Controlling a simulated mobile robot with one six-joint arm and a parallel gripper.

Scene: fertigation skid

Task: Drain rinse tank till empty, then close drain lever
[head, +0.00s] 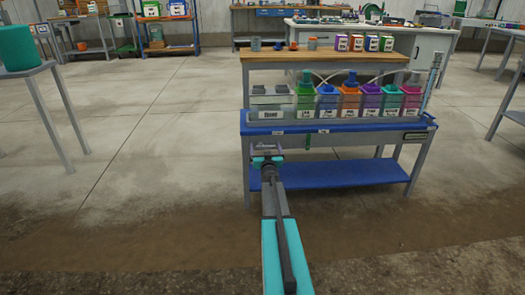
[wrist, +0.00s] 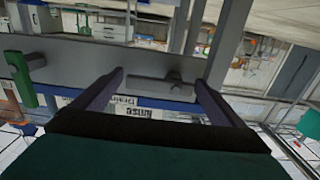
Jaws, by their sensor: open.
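The rinse tank (head: 268,105) is a pale box labelled "Rinse" at the left end of the bench's tank row; its liquid level is too small to tell. In the wrist view, which is upside down, a grey lever (wrist: 155,87) lies lengthwise along the grey bench rail, near labels reading "Rinse" and "Drain". A green lever (wrist: 22,82) hangs across the rail at the left; it also shows below the bench edge in the head view (head: 308,142). My gripper (head: 266,151) is open at the bench's front left. Its fingertips (wrist: 160,80) stand either side of the grey lever, apparently not gripping it.
The blue bench top (head: 350,127) carries several coloured tanks right of the rinse tank. A blue lower shelf (head: 345,173) sits beneath. A wooden upper shelf (head: 330,55) holds small cups. A side table with a teal container (head: 15,48) stands left; the floor between is clear.

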